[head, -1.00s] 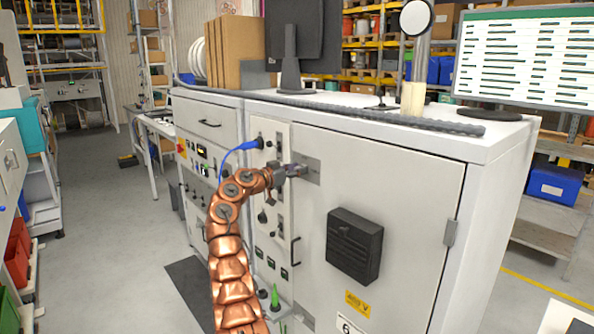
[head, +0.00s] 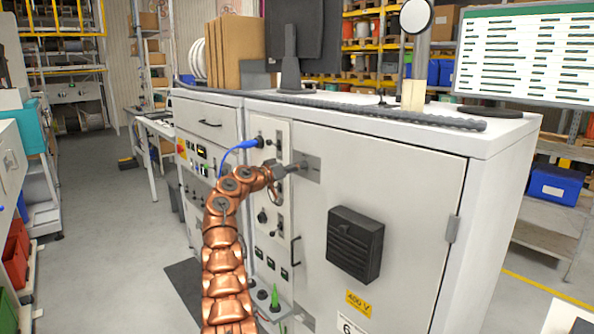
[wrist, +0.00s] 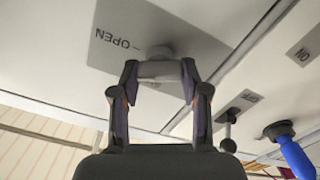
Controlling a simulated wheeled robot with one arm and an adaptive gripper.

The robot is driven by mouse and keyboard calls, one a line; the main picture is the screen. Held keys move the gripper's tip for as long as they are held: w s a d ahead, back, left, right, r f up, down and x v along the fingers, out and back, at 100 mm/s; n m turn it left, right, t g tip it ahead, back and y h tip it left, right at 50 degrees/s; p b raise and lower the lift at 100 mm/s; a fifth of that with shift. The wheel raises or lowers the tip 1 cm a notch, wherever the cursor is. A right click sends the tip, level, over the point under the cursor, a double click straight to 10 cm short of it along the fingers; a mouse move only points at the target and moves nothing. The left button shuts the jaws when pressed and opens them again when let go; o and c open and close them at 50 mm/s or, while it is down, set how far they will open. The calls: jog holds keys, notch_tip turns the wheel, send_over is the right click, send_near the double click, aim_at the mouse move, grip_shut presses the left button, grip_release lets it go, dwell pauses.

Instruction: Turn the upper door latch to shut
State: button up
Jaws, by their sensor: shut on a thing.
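The upper door latch (wrist: 158,52) sits on a grey plate (wrist: 112,50) on the white cabinet door (head: 400,200). The word OPEN, upside down in the wrist view, is on this plate beside the latch hub. My gripper (wrist: 158,80) is shut on the latch's light grey handle, with one finger on either side of it. In the head view my gripper (head: 283,171) is against the plate (head: 309,169) at the door's upper left, and it hides most of the latch. Any SHUT mark on the plate is hidden or not readable.
A door handle (head: 295,251) and a black vent box (head: 355,243) are lower. A ribbed hose (head: 400,115) lies along the cabinet top.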

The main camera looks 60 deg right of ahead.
jog(key=n, duration=1.2)
jog(key=shift+w+f+p, duration=0.15)
jog(key=shift+f+p, duration=0.05)
jog(key=shift+p, duration=0.2)
jog(key=shift+n, duration=0.3)
jog(key=o, duration=1.1)
jog(key=shift+o, duration=0.2)
jog(key=v, duration=1.2)
